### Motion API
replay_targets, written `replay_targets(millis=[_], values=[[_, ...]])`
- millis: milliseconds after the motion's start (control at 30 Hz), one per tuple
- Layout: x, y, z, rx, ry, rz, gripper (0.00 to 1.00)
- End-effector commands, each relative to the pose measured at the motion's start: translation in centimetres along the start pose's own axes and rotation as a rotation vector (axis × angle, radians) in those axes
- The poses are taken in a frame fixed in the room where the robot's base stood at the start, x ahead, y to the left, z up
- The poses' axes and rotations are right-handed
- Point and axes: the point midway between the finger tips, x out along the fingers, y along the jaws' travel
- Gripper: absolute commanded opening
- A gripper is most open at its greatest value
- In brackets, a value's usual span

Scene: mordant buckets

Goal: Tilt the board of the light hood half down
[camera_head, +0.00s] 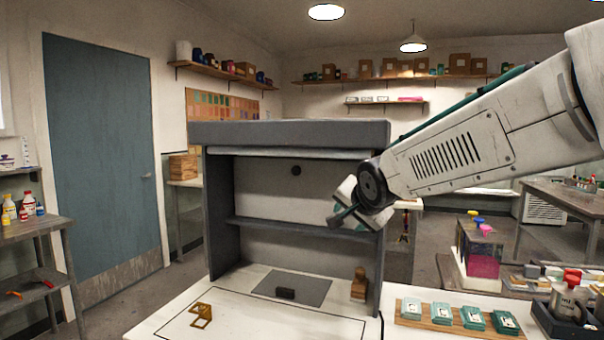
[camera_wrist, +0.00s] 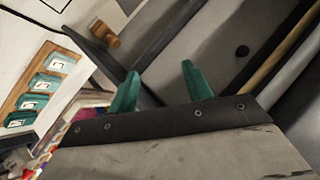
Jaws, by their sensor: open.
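The light hood (camera_head: 290,133) is a dark grey open-fronted booth on the white worktop. Inside it stands a pale grey panel (camera_head: 265,182) with a round dark knob (camera_head: 296,170); it looks upright, and I cannot tell whether it is the board. A dark bar (camera_head: 290,229) crosses below it. In the wrist view the panel (camera_wrist: 215,50) and knob (camera_wrist: 242,51) show beyond my fingers. My gripper (camera_head: 342,214) is before the hood's right side. Its teal fingers (camera_wrist: 160,82) are apart with nothing between them. My wrist hides part of the hood's right wall.
A dark grey mat (camera_head: 312,291) with a small black block (camera_head: 285,294), a wooden stamp (camera_head: 359,284) and a brass stand (camera_head: 202,315) are on the worktop. A wooden tray (camera_head: 410,320) of teal pieces lies to the right. The front worktop is mostly clear.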

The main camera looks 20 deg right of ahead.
Motion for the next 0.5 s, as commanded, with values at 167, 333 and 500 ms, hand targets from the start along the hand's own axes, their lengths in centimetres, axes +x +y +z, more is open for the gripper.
replay_targets(millis=[167,333,500], values=[[7.5,-8.5,-4.6,0.341,0.073,-0.324,0.50],[11.0,-13.2,-6.3,0.550,0.022,-0.554,0.50],[12.2,-15.1,-6.8,0.633,-0.021,-0.647,0.50]])
